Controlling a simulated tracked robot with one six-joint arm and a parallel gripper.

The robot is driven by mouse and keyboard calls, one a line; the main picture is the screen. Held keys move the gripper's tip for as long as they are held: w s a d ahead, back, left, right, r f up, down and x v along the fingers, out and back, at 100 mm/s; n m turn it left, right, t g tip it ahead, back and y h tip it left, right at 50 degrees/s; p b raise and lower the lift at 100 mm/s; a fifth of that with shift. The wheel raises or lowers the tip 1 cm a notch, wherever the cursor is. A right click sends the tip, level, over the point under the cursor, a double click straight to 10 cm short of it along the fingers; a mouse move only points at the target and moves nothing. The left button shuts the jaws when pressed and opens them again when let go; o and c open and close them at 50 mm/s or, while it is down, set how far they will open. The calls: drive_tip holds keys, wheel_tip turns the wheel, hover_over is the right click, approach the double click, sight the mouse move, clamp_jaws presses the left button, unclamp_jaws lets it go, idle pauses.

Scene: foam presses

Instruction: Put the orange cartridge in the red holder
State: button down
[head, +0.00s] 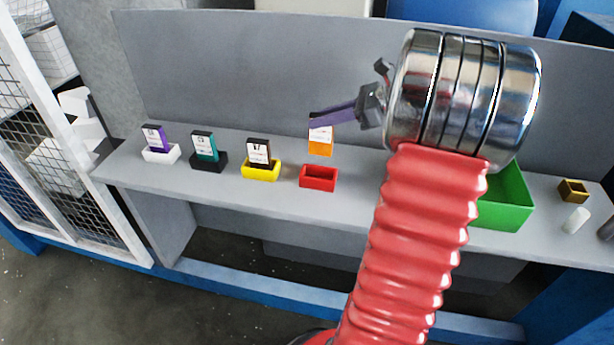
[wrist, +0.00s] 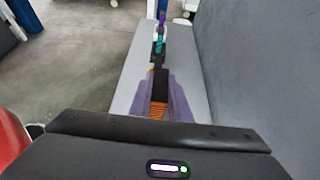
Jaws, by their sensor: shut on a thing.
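The orange cartridge (head: 320,141), with a white label on its upper part, is held upright in the air in the head view. My gripper (head: 320,119) is shut on its top end. The red holder (head: 319,178) stands on the grey shelf below the cartridge, empty and open at the top, with a gap between them. In the wrist view the orange cartridge (wrist: 158,110) shows between the purple fingers of my gripper (wrist: 162,98). The red holder cannot be made out in the wrist view.
To the left stand a yellow holder (head: 261,172) with a brown cartridge, a black holder (head: 208,163) with a teal one, and a white holder (head: 160,155) with a purple one. A green bin (head: 507,200) is right, partly behind my arm. A grey panel (head: 270,70) rises behind.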

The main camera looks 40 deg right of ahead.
sight(314, 153)
drive_tip(key=shift+w+a, duration=0.1)
drive_tip(key=shift+w, duration=0.05)
drive_tip(key=shift+f, duration=0.1)
drive_tip(key=shift+a+f, duration=0.1)
drive_tip(key=shift+f, duration=2.95)
drive_tip(key=shift+f, duration=1.85)
drive_tip(key=shift+f, duration=0.1)
drive_tip(key=c, duration=1.7)
unclamp_jaws()
drive_tip(key=shift+o, duration=0.2)
